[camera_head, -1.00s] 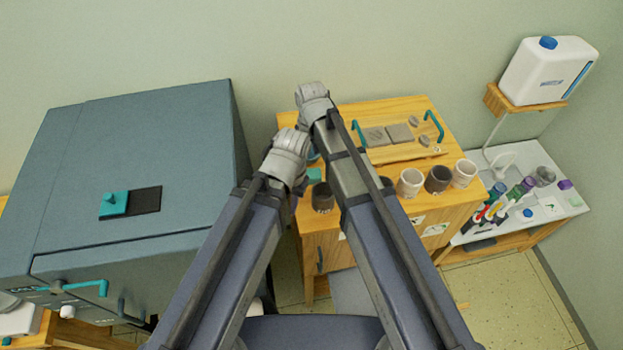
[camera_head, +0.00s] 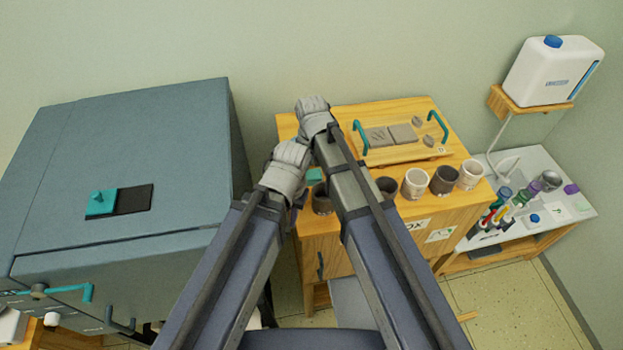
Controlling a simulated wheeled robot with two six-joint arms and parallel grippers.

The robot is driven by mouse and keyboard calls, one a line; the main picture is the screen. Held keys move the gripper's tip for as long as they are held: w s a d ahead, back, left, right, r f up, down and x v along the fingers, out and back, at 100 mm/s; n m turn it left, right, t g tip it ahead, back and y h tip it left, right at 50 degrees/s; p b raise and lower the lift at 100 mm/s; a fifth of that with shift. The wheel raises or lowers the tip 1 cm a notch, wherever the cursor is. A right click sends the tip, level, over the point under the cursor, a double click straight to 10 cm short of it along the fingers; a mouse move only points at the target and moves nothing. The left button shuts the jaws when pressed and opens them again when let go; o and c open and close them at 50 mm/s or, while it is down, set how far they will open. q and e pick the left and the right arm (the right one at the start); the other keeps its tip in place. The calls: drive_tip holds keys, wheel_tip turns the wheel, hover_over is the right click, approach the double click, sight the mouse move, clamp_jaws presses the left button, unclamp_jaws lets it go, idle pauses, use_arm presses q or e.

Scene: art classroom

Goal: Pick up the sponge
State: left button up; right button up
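I cannot make out a clear sponge. A small teal block (camera_head: 315,176) shows between my arms on the wooden cabinet, partly hidden, and I cannot tell what it is. Small blue (camera_head: 534,218) and purple (camera_head: 571,189) items lie on the white-topped table at the right; they are too small to name. My two arms reach forward side by side over the wooden cabinet. Only their links and grey joints show. Neither gripper's fingers are in view, and my arms hide part of the cabinet top.
A large grey-blue kiln-like box (camera_head: 120,160) stands at the left. The wooden cabinet (camera_head: 290,125) holds a handled board (camera_head: 440,151) and several mugs along its front edge. The white-topped table (camera_head: 585,207) carries bottles and tools. A white canister (camera_head: 550,72) sits on a wall shelf. Floor (camera_head: 500,300) shows at the lower right.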

sight(311, 174)
drive_tip(key=c, duration=1.2)
drive_tip(key=shift+o, duration=0.2)
wheel_tip(311, 174, up, 10)
drive_tip(key=p, duration=1)
drive_tip(key=o, duration=0.8)
drive_tip(key=c, duration=0.7)
